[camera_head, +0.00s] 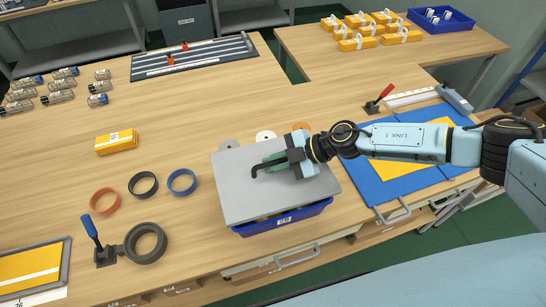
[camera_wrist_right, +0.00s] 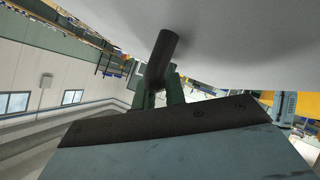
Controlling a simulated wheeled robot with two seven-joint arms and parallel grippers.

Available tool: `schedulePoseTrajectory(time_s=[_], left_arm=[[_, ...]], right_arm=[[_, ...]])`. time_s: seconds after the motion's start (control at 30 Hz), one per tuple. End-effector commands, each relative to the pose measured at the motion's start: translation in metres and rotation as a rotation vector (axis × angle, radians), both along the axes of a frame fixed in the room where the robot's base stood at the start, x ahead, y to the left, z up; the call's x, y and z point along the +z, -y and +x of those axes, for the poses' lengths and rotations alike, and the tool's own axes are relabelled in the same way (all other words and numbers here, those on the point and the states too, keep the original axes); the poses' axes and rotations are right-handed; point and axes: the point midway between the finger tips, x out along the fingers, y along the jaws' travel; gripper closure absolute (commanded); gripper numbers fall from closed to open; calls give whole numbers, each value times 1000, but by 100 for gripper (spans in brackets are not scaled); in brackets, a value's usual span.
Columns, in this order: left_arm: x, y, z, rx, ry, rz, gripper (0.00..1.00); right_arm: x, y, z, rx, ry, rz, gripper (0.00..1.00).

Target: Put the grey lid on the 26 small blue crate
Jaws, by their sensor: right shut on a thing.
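The grey lid (camera_head: 240,190) is a flat plate with a dark handle (camera_wrist_right: 165,55). My right gripper (camera_head: 283,163) is shut on the handle, its green fingers around it. The lid is over the small blue crate (camera_head: 250,229), which shows only as a front wall with a white label below the lid's front edge. Some contents show in a narrow gap between lid and crate, so the lid's front edge is a little above the rim. The crate's back and inside are hidden. In the right wrist view the lid's pale underside or face (camera_wrist_right: 240,40) fills the top. My left gripper is not in view.
Left of the crate lie several rings, including a blue ring (camera_head: 181,181), and a blue-handled tool (camera_head: 92,232). A yellow box (camera_head: 116,142) lies behind them. A blue mat (camera_head: 360,180) is under my right arm. Discs (camera_head: 265,136) lie behind the lid.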

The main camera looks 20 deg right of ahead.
Motion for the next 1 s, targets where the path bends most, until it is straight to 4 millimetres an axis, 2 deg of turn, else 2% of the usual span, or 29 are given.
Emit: schedulePoseTrajectory(time_s=[0.17, 0.43, 0.7, 1.0], left_arm=[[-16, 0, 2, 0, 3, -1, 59], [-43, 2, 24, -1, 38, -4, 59], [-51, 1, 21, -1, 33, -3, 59], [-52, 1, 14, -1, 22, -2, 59]], right_arm=[[-19, 0, 1, -1, 3, 1, 100], [-42, 0, 1, -1, 1, 1, 100], [-59, 0, 1, -1, 0, 2, 100], [-60, 0, 1, 0, 2, 1, 100]])
